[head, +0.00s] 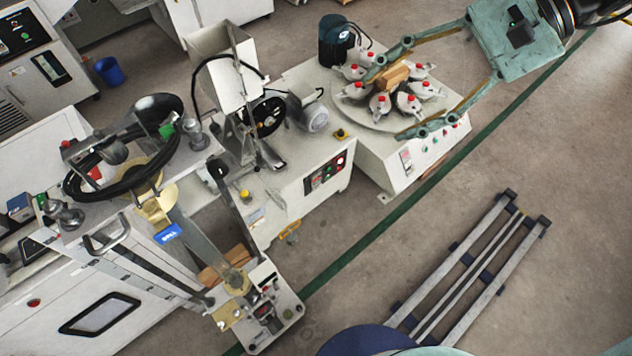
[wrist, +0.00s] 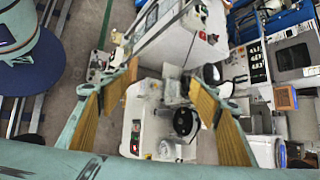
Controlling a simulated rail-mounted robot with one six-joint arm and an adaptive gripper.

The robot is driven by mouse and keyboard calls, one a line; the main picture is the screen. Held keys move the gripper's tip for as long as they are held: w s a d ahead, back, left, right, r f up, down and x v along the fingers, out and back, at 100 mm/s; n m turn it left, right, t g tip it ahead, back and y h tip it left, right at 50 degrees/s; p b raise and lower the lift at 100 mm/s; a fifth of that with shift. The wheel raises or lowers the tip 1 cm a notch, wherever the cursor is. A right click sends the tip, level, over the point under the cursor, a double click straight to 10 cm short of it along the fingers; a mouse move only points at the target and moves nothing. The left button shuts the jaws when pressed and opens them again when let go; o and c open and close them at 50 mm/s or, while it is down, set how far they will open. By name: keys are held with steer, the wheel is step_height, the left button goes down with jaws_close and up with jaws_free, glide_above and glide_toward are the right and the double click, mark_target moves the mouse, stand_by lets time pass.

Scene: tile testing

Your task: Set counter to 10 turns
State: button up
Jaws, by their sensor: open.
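No part can be surely read as the counter; the digits are too small to tell. The turntable machine (head: 372,158) at upper centre has a front panel with a small pale display (head: 406,160) and several buttons. The machine beside it has a dark control panel (head: 325,174) with coloured buttons. My gripper (head: 388,104) is open, its two fingers spread over the round table in the head view. In the wrist view my gripper (wrist: 160,72) shows tan pads wide apart, with nothing held. A white machine with a black round part (wrist: 185,122) lies beyond them.
A dark motor (head: 335,42) stands behind. A bench with black rings (head: 130,145) is at left.

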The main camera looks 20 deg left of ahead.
steer(key=w+a+f+m+t+y, duration=0.1)
steer(key=w+a+f+m+y, duration=0.15)
steer(key=w+a+f, duration=0.6)
steer(key=w+a+f+m+t+y, duration=0.1)
steer(key=w+a+f+m+y, duration=0.25)
steer(key=f, duration=0.75)
steer(key=w+a+f+m+t+y, duration=0.1)
steer(key=w+a+f+m, duration=0.35)
steer(key=w+f, duration=0.45)
step_height(320, 180, down, 22)
steer(key=w+m+t+p, duration=0.1)
steer(key=m+t, duration=0.3)
steer(key=m, duration=0.1)
steer(key=s+d+f+m+t+h, duration=0.1)
steer(key=s+d+f+m, duration=0.1)
steer(key=f, duration=0.8)
steer(key=s+d+f+m+t+h, duration=0.1)
steer(key=s+d+f+t+h, duration=0.1)
steer(key=f, duration=0.9)
steer(key=shift+s+d+f+m+p, duration=0.3)
steer(key=shift+s+d+m+p, duration=0.05)
steer(key=shift+s+d, duration=0.15)
steer(key=shift+a, duration=0.1)
